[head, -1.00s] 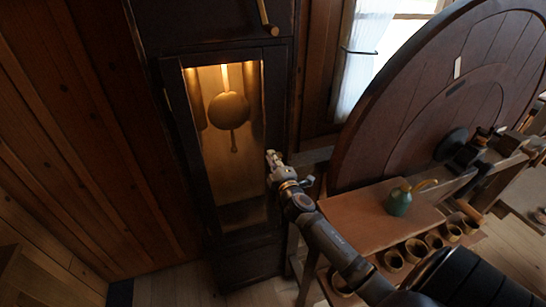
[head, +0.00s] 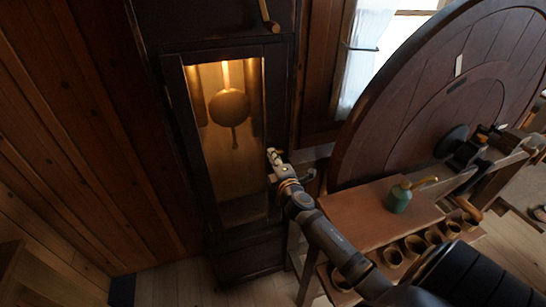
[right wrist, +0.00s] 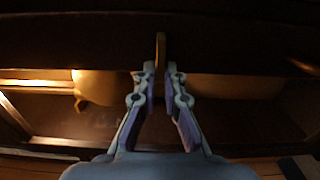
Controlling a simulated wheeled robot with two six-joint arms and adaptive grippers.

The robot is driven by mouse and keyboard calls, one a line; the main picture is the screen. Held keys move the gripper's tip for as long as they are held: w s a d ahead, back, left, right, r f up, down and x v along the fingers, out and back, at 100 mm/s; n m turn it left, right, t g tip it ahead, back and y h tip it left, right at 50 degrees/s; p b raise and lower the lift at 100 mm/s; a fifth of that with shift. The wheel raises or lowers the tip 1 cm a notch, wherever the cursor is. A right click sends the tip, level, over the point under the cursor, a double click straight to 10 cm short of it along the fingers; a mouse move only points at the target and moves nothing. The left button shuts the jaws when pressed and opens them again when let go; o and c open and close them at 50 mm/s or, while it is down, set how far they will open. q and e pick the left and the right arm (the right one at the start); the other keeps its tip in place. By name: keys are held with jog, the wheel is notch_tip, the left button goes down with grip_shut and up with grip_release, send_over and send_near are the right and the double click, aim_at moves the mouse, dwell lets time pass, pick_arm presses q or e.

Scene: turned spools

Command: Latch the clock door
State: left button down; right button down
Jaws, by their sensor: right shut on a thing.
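The tall dark clock (head: 265,255) stands against the wooden wall. Its glazed door (head: 194,140) looks shut or nearly so; I cannot tell if a gap remains. A round brass pendulum (head: 229,106) shows behind the glass. My right gripper (head: 273,155) is at the right edge of the door, about mid-height. In the right wrist view, its fingertips (right wrist: 159,72) are shut on a narrow brass latch piece (right wrist: 160,48) that stands out from the dark wood. The fingers hide its lower end. My left gripper is not in view.
Another brass handle (head: 268,17) is higher on the clock. A bench (head: 345,225) with a green can (head: 399,197) and several small pots (head: 414,246) is at right, beside a big wooden wheel (head: 400,110). Bare floor (head: 185,285) lies in front of the clock.

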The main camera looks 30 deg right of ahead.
jog(key=c, duration=1.5)
grip_release()
jog(key=shift+o, duration=0.2)
jog(key=v, duration=1.2)
jog(key=shift+f, duration=0.1)
